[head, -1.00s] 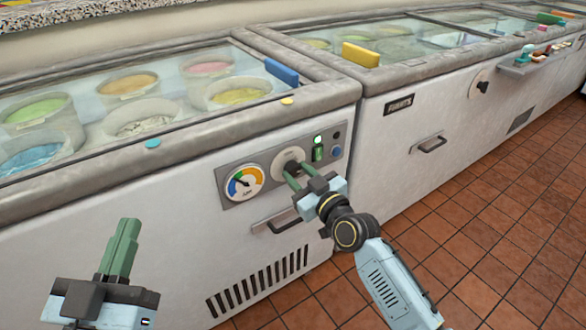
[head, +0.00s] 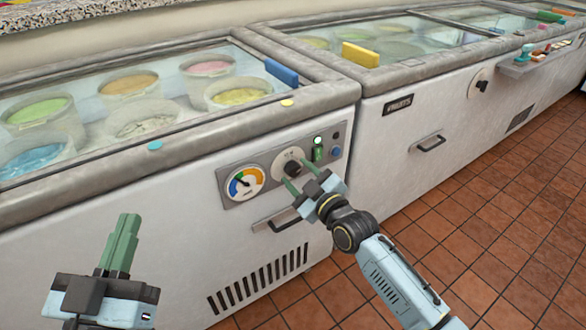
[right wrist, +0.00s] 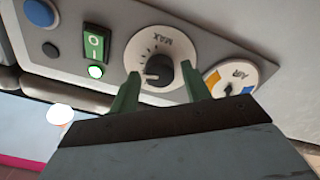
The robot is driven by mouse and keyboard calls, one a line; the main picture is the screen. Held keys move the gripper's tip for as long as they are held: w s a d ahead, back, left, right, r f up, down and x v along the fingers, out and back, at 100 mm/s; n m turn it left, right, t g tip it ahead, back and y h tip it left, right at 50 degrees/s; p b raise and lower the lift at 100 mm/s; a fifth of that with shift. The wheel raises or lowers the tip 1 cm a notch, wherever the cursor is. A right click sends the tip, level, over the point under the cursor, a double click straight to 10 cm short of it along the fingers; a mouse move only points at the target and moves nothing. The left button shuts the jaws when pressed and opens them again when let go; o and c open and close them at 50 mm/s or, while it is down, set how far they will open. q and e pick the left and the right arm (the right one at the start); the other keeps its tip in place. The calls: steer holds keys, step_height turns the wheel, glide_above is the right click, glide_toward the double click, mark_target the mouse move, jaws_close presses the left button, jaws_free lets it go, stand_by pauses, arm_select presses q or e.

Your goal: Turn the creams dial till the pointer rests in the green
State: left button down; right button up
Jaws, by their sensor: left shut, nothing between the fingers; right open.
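The dial (head: 290,160), a dark knob on a pale round plate, is on the near freezer's grey control panel. It shows in the right wrist view (right wrist: 158,68), with "MAX" on its plate. Left of it in the head view is the round gauge (head: 240,183), with blue, green and orange bands. Its thin pointer appears to lean up and left; its exact band is too small to tell. My right gripper (head: 296,173) is open, its green fingertips in front of the dial, on either side of the knob; contact is unclear. My left gripper (head: 127,220) is shut and empty at lower left.
A green switch (head: 317,154) and small lights sit right of the dial. A bar handle (head: 277,222) is below the panel. Ice-cream tubs show under the near freezer's glass. A second freezer (head: 440,125) with its own dial (head: 480,87) stands right. The tiled floor is clear.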

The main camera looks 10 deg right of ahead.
steer(key=p+v, duration=0.4)
steer(key=v, duration=0.3)
steer(key=shift+p, duration=0.35)
